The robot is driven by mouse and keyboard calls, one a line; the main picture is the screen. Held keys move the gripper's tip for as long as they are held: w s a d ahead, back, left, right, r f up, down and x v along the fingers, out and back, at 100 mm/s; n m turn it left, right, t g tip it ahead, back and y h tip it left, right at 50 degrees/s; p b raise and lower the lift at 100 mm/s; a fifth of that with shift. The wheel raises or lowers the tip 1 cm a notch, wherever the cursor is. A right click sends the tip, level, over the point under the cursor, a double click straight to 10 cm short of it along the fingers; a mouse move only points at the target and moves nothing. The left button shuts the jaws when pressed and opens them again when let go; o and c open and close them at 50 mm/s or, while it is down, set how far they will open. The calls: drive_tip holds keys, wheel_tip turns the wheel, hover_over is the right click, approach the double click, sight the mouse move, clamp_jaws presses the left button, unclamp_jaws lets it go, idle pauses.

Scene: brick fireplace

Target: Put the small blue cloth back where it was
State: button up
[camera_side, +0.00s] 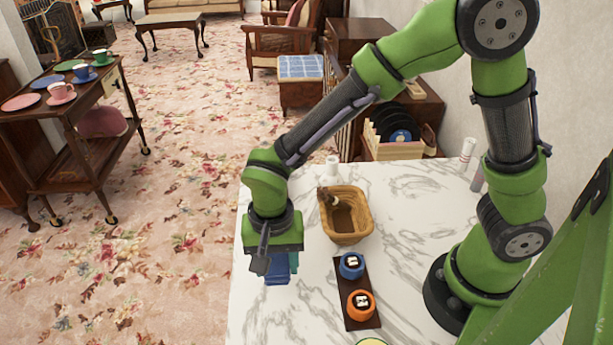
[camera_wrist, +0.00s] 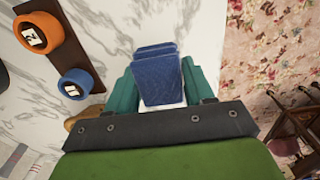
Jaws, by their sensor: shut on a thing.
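The small blue cloth (camera_wrist: 160,77) is between the teal fingers of my gripper (camera_wrist: 163,85) in the wrist view. It looks folded in layers, and a finger lies along each side of it. In the side view the blue cloth (camera_side: 277,272) hangs under my gripper (camera_side: 279,262), near the left edge of the white marble table (camera_side: 420,205). I cannot tell whether its lower edge touches the table top.
A wicker basket (camera_side: 348,236) stands right of my gripper. A dark wooden board (camera_side: 346,262) holds a blue roll (camera_side: 351,266) and an orange roll (camera_side: 361,305). The marble between the board and my arm's base is clear.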

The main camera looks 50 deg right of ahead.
sight(275, 261)
drive_tip(key=shift+f, duration=2.4)
drive_tip(key=shift+f, duration=0.1)
drive_tip(key=o, duration=1.1)
wheel_tip(275, 261, up, 12)
drive_tip(key=shift+f, duration=0.1)
drive_tip(key=s+d+r+n+t+y, duration=0.1)
drive_tip(key=s+d+r+n+t, duration=0.1)
drive_tip(key=d+r, duration=0.4)
drive_tip(key=s+d+r+n+t+y, duration=0.1)
drive_tip(key=s+d+r+n+t, duration=0.2)
drive_tip(key=d, duration=0.8)
drive_tip(key=shift+s+r+t, duration=0.55)
drive_tip(key=shift+r+t, duration=0.55)
drive_tip(key=shift+r, duration=0.55)
